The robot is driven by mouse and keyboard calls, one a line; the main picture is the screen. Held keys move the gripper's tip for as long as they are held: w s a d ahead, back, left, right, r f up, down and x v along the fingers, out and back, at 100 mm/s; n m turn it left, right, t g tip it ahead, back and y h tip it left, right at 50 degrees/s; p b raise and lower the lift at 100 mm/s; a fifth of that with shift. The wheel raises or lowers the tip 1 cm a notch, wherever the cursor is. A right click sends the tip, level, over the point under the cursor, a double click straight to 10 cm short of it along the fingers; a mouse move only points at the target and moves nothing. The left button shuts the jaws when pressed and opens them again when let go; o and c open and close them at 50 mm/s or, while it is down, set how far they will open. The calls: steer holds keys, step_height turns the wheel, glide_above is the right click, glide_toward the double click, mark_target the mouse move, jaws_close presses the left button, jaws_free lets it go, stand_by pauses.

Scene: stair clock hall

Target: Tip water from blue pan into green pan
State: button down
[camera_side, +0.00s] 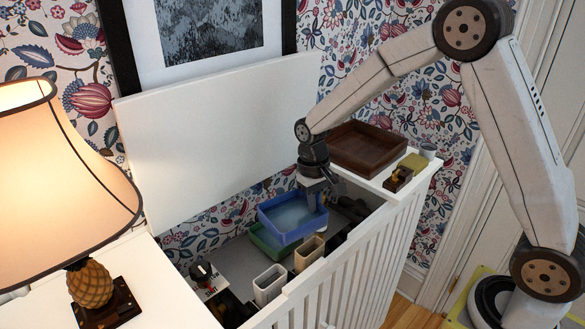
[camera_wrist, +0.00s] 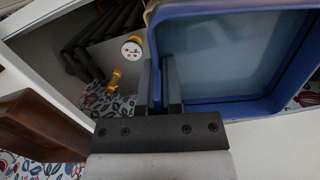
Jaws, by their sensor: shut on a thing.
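The blue pan (camera_side: 294,232) is raised inside the open white cabinet, with pale water showing in it. It fills the upper right of the wrist view (camera_wrist: 215,108). My gripper (camera_side: 322,190) is shut on the pan's wall at its right side; in the wrist view my fingers (camera_wrist: 165,88) straddle that wall. The green pan (camera_side: 262,245) sits lower, below and to the left of the blue pan, which hides most of it. Whether the green pan holds water cannot be seen. No stream shows between the pans.
Two beige open holders (camera_side: 270,284) stand along the cabinet's front wall. A dark knob (camera_side: 201,272) is at left. The raised white lid (camera_side: 225,125) stands behind; a lamp (camera_side: 70,190) is at left.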

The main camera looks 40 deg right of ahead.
steer(key=w+d+r+n, duration=0.1)
steer(key=w+d, duration=0.5)
steer(key=d, duration=0.4)
steer(key=w+d+r+n, duration=0.1)
steer(key=w+d+r, duration=0.1)
steer(key=w+d, duration=0.4)
steer(key=shift+d+r, duration=0.15)
steer(key=shift+d, duration=2.05)
steer(key=shift+w, duration=0.1)
step_height(320, 180, down, 6)
steer(key=a+h, duration=0.2)
steer(key=a+r+h, duration=0.6)
steer(key=a+r, duration=0.1)
steer(key=shift+a+m+h, duration=0.3)
steer(key=shift+a+h, duration=0.05)
steer(key=shift+h, duration=0.05)
steer(key=shift+a+r+h, duration=0.7)
steer(key=shift+h, duration=0.2)
steer(key=shift+a+r+h, duration=0.2)
steer(key=shift+a+h, duration=0.1)
steer(key=shift+h, duration=0.1)
